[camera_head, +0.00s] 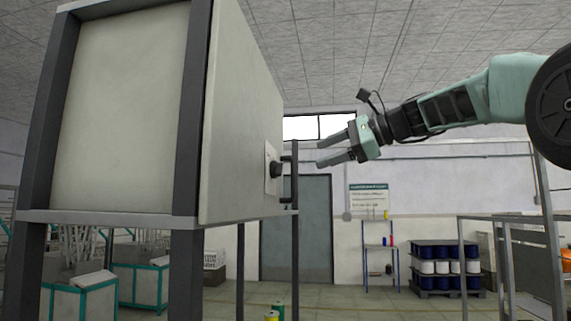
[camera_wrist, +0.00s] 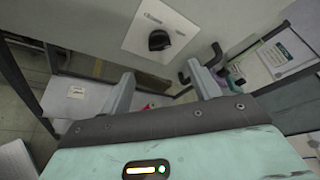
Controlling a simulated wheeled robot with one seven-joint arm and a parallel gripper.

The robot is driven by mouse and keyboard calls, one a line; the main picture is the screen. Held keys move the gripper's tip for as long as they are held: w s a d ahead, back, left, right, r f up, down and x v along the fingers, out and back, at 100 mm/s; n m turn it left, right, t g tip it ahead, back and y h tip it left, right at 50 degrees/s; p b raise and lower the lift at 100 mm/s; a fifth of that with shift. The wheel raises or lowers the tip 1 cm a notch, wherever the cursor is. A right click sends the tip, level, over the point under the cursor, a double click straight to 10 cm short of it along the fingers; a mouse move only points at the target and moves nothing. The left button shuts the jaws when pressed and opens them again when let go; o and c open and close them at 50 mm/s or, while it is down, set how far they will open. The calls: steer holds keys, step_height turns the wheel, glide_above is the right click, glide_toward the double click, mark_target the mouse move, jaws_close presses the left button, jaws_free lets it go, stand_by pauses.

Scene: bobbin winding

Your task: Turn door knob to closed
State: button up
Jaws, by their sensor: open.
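The door knob (camera_head: 275,170) is a small black knob on a pale plate (camera_head: 268,160) on the grey cabinet door (camera_head: 240,120). In the wrist view the knob (camera_wrist: 159,40) sits on its labelled plate (camera_wrist: 150,25), ahead of and between my fingers; the label text is too small to read. My gripper (camera_head: 328,150) is open and empty, right of the knob and a little higher in the head view. In the wrist view my two fingers (camera_wrist: 163,88) are apart, with a clear gap to the knob.
The cabinet's dark frame post (camera_head: 195,110) and lower ledge (camera_head: 120,218) stand at left. A blue-grey door (camera_head: 312,230), a shelf (camera_head: 380,250) and stacked drums (camera_head: 445,265) are farther back. The space between my gripper and the knob is free.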

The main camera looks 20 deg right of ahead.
mark_target(282, 169)
steer(key=p+x, duration=0.3)
steer(key=x, duration=0.8)
steer(key=shift+w, duration=0.1)
steer(key=shift+f, duration=0.1)
steer(key=c, duration=1)
